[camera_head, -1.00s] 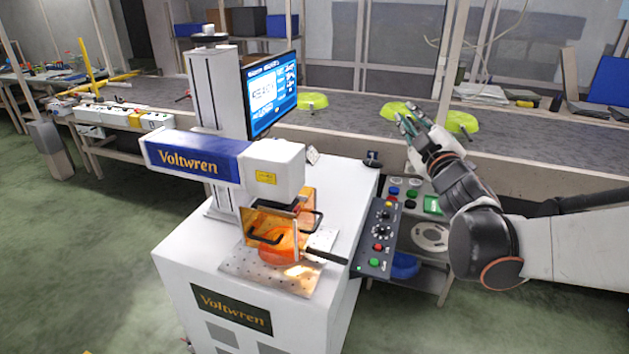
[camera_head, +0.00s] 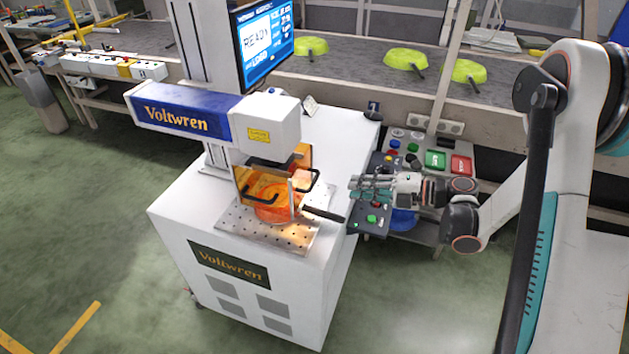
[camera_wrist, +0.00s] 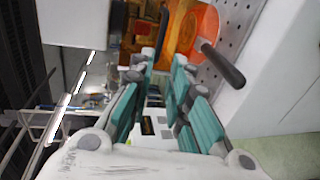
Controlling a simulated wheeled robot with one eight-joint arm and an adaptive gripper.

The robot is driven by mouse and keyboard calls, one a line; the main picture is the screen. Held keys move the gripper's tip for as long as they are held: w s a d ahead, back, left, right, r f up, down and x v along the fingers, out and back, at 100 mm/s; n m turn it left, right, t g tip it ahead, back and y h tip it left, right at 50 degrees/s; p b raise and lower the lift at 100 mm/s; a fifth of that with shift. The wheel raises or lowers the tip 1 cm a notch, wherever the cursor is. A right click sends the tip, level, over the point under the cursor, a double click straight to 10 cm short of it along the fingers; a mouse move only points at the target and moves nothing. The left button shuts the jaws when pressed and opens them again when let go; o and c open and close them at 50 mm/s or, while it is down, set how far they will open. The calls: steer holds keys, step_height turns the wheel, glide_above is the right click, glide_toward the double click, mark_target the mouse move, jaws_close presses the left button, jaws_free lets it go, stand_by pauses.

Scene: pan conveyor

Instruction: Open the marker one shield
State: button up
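The marker (camera_head: 225,120) is a white Voltwren machine with a blue head. Its amber see-through shield (camera_head: 247,188) stands around the work spot under the head, with black bar handles on its panels. An orange pan (camera_head: 275,214) sits behind the panels on the perforated plate, its black handle (camera_head: 325,214) sticking out to the right. The shield looks closed around the pan. My gripper (camera_head: 352,184) is right of the shield, above the control box, pointing left. In the wrist view its teal fingers (camera_wrist: 163,62) are apart and empty, with the amber shield (camera_wrist: 165,25) beyond the tips.
The control box (camera_head: 373,222) with coloured buttons lies below my gripper. Several yellow-green pans (camera_head: 405,58) lie on the conveyor (camera_head: 350,62) behind. The screen (camera_head: 265,45) reads READY. Floor at left is clear.

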mark_target(313, 182)
steer(key=b+x, duration=0.3)
steer(key=x, duration=1)
steer(key=shift+a+f+b, duration=0.1)
steer(key=shift+a+b, duration=0.2)
steer(key=shift+a, duration=0.05)
jaws_close()
